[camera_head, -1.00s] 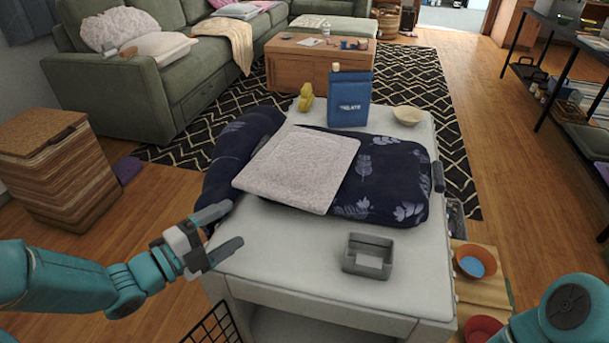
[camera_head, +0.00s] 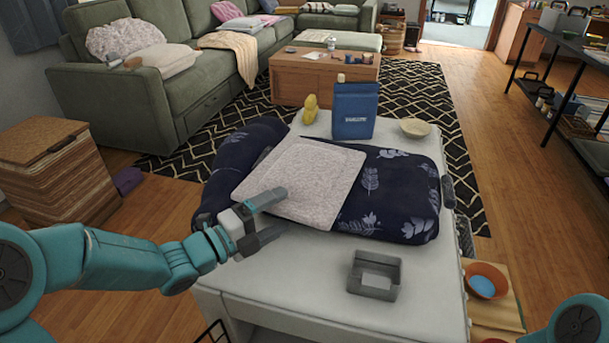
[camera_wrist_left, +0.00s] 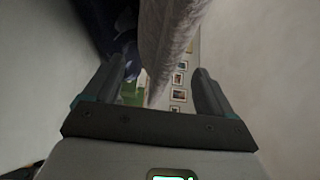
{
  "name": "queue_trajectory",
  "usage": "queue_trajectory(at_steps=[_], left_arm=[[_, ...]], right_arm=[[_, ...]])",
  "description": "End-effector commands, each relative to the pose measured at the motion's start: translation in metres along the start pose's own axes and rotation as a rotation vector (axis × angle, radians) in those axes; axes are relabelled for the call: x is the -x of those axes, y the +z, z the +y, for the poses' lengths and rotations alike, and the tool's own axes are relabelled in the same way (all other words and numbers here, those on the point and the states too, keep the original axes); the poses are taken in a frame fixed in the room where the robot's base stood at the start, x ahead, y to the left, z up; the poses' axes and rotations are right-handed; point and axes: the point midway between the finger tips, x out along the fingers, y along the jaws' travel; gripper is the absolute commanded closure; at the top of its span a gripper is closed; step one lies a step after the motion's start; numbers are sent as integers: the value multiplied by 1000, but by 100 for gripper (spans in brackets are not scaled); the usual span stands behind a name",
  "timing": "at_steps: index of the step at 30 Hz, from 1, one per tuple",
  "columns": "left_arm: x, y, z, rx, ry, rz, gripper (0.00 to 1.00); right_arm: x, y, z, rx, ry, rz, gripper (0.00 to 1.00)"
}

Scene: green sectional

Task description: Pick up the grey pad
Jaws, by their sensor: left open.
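The grey pad (camera_head: 305,180), a pale speckled square, lies tilted across the dark blue leaf-patterned cushion (camera_head: 395,190) on the white table (camera_head: 310,270). My left gripper (camera_head: 280,214) is open at the pad's near left corner. One finger overlaps the corner in the picture and the other is nearer the table. In the left wrist view the pad's edge (camera_wrist_left: 166,45) shows between the two open fingers (camera_wrist_left: 158,82), with no clear grip on it. My right gripper is out of view.
A grey open box (camera_head: 375,276) stands near the table's front right. A blue bag (camera_head: 354,112), a yellow object (camera_head: 310,108) and a beige bowl (camera_head: 415,128) stand behind the cushion. A wicker basket (camera_head: 60,180) is on the floor at left.

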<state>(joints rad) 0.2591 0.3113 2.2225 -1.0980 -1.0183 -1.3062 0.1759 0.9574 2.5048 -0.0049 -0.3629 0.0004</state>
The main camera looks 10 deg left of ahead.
Motion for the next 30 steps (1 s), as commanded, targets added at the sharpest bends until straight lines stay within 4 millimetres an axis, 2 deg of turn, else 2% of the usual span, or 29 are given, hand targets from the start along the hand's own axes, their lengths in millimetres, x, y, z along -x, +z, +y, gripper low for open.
queue_trajectory(at_steps=[3,6,14,15,19,30], left_arm=[[-22,1,2,0,0,4,15],[-34,2,1,0,-1,2,15],[-40,3,1,1,0,0,15],[-40,3,1,1,0,0,19],[-39,3,1,1,0,0,61],[-39,3,-4,-1,-2,0,62]], right_arm=[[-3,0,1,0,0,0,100],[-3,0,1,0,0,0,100],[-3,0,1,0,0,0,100],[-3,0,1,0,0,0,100],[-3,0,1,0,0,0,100],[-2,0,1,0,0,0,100]])
